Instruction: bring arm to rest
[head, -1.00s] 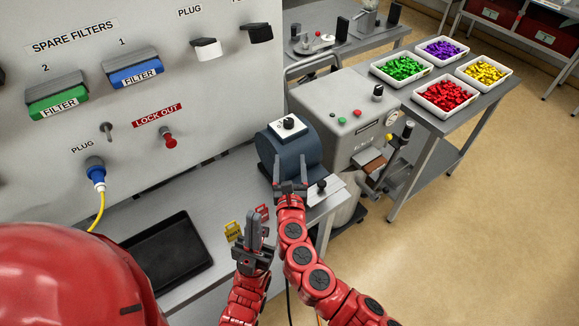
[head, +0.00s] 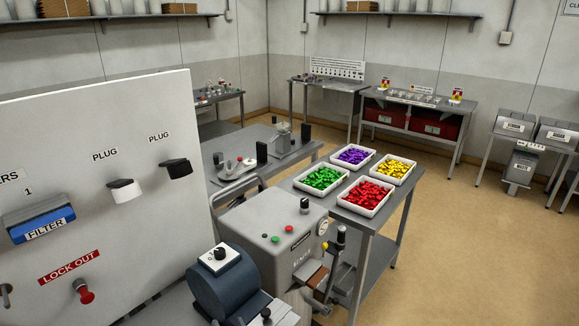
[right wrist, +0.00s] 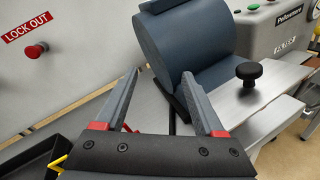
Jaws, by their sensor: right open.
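My right gripper (right wrist: 159,78) is open and empty in the right wrist view. Its two grey fingers stand apart, with red pads at their bases. The blue-grey drum-shaped unit (right wrist: 208,42) is just beyond the fingers; I cannot tell whether they touch it. In the head view this unit (head: 228,290) stands at the bottom, with a switch box on top. At most a fingertip of my right gripper shows at the bottom edge there. My left gripper is not in view.
The white panel (head: 125,215) with a red lock-out knob (head: 85,291) stands at left. A grey machine (head: 265,220) is behind the drum unit. Trays of red (head: 367,193), green, yellow and purple pieces sit on a side table. Open floor (head: 470,240) lies at right.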

